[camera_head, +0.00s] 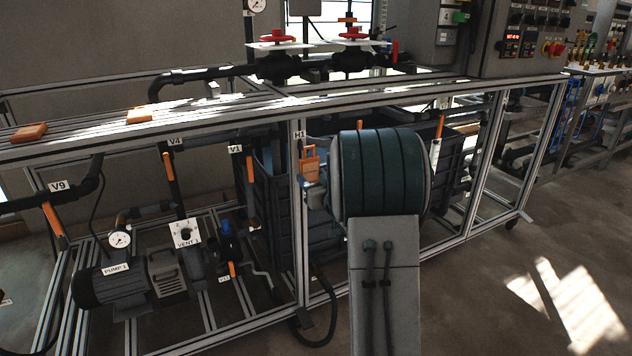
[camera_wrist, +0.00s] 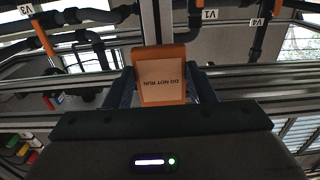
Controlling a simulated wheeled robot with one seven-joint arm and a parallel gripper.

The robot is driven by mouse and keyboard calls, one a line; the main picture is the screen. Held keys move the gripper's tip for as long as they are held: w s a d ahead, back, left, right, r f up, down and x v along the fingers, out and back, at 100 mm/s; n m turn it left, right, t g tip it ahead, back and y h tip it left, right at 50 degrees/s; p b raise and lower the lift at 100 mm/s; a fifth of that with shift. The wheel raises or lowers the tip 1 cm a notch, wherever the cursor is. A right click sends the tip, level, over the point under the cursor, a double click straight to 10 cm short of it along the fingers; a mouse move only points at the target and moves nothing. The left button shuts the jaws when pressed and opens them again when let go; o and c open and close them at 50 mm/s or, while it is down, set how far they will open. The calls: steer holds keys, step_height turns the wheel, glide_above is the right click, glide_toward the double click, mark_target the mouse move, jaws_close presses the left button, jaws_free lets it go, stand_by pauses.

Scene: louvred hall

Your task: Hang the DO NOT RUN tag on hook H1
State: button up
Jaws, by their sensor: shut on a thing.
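The DO NOT RUN tag (camera_wrist: 162,84) is a pale plate with an orange frame, and its text reads upside down in the wrist view. My gripper (camera_wrist: 163,92) is shut on it, one dark finger on each side. In the head view the orange tag (camera_head: 310,166) stands upright just below and right of the H1 label (camera_head: 299,135) on the upright post. My gripper (camera_head: 314,188) is mostly hidden there behind my arm's large round joint. The hook at H1 cannot be made out. I cannot tell whether the tag touches the hook or post.
An aluminium frame (camera_head: 330,112) surrounds the pipes. A pump (camera_head: 125,280) with a gauge (camera_head: 120,239) is at lower left. Open floor (camera_head: 480,300) lies at the right.

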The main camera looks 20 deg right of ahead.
mark_target(311, 180)
steer(key=shift+w, duration=1.75)
steer(key=shift+f+b, duration=0.7)
steer(key=shift+b, duration=0.2)
steer(key=o, duration=1)
steer(key=shift+s+d+b, duration=0.1)
steer(key=shift+s+b, duration=0.65)
steer(key=shift+s, duration=2.75)
steer(key=shift+s, duration=0.1)
